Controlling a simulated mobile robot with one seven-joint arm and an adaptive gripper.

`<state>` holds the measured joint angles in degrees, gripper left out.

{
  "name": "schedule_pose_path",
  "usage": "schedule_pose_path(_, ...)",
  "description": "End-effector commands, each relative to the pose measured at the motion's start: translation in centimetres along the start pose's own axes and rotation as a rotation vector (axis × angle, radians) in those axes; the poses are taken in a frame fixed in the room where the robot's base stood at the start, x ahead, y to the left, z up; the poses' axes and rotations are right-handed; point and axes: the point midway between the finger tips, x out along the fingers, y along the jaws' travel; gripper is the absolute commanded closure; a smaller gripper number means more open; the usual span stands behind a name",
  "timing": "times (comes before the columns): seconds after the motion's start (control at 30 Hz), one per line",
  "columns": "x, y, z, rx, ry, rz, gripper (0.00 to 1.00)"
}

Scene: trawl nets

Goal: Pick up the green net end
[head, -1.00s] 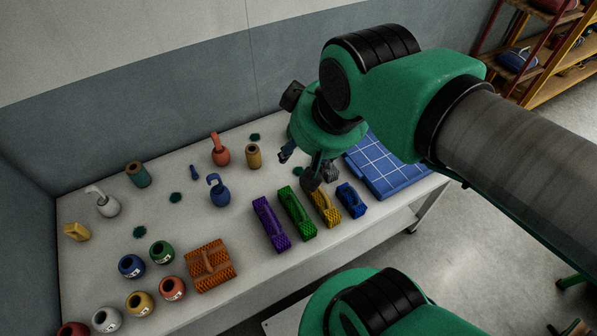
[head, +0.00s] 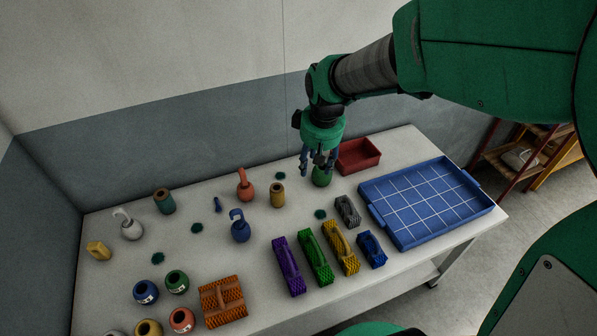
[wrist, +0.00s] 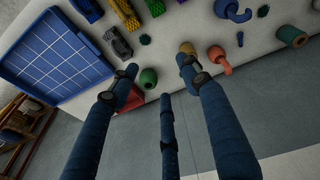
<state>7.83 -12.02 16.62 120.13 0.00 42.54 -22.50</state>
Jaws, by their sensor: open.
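A green rounded piece (head: 322,177) stands on the table near its back edge, left of the red tray. In the wrist view it (wrist: 148,78) shows between my fingers. A long green textured block (head: 315,256) lies in the front row between purple and yellow blocks. I cannot tell for sure which one is the net end. My gripper (head: 319,164) is open and empty, pointing down directly over the rounded piece and partly covering it. In the wrist view my fingers (wrist: 160,75) are spread around its outline; contact cannot be told.
The red tray (head: 359,156) stands close on the right. A blue gridded tray (head: 430,205) fills the right end. A tan roll (head: 277,195) and a red long-necked piece (head: 245,186) stand to the left. A grey block (head: 347,211) lies in front.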

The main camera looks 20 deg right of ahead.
Motion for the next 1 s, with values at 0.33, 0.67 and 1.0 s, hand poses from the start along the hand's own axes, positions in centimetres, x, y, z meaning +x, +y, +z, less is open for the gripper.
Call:
schedule_pose_path(0.33, 10.6, 4.0, -2.2, -0.089, -0.096, -0.038, 0.53)
schedule_pose_path(0.67, 21.0, 7.0, -2.0, -0.171, -0.169, -0.084, 0.53)
schedule_pose_path(1.0, 25.6, 8.0, -1.3, -0.209, -0.195, -0.106, 0.53)
